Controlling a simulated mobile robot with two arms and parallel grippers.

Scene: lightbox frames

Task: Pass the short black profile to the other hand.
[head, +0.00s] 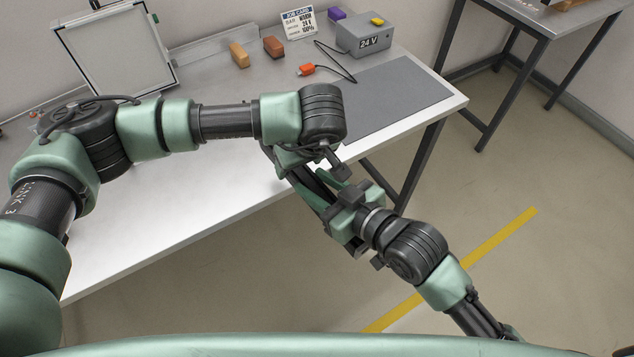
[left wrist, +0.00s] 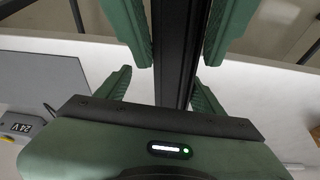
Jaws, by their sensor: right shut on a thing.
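The short black profile (left wrist: 175,45) runs up the middle of the left wrist view as a long dark bar. In the head view it is a dark strip (head: 309,190) between the two grippers, partly hidden by them. My right gripper (head: 327,201) is shut on it; its green fingers flank the bar at the top of the left wrist view (left wrist: 178,62). My left gripper (head: 303,166) is at the profile too. Its fingers (left wrist: 162,78) stand either side of the bar, with a clear gap at the left finger, so it looks open around the profile.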

